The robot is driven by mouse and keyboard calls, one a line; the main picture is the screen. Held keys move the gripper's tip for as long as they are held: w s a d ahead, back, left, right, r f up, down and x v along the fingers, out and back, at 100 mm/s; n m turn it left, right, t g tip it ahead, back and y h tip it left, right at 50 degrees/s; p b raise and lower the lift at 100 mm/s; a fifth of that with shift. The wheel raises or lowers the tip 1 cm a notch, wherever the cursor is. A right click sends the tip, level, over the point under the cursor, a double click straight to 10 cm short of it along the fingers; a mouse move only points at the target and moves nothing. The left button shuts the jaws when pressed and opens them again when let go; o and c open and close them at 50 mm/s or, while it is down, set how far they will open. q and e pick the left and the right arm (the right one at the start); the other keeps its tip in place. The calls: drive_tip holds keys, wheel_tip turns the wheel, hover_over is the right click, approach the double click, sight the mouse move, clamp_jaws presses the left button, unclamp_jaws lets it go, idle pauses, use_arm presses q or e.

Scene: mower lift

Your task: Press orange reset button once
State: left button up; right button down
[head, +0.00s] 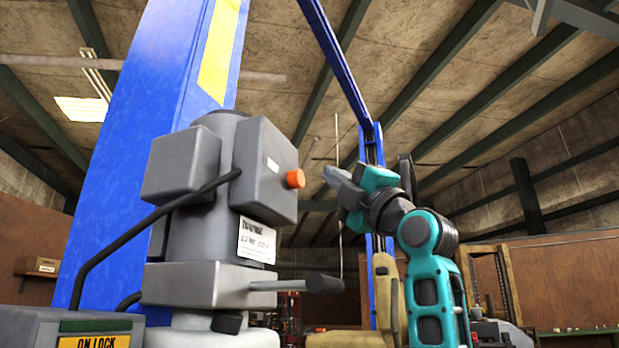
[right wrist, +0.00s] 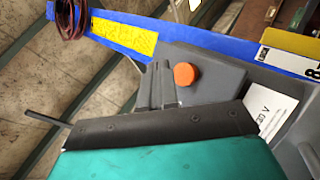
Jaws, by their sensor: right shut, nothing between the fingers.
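The orange reset button (head: 295,178) sticks out from the right side of a grey box (head: 265,172) on the lift's motor unit. In the right wrist view the orange button (right wrist: 185,74) shows just beyond and to the right of my fingertips. My right gripper (head: 328,172) is shut and empty. Its fingertips point left at about the button's height, with a small gap between them in the head view. The shut fingers also show in the right wrist view (right wrist: 157,84). My left gripper is in neither view.
A blue lift post (head: 140,130) with a yellow label stands behind the motor unit. A lever with a black grip (head: 325,283) juts right below the button. A black cable (head: 120,240) loops on the left. A box labelled ON LOCK (head: 95,340) sits at lower left.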

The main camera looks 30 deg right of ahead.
drive_tip(key=s+d, duration=0.2)
drive_tip(key=s, duration=0.1)
drive_tip(key=shift+s+d, duration=0.15)
drive_tip(key=shift+d, duration=0.25)
idle(0.8)
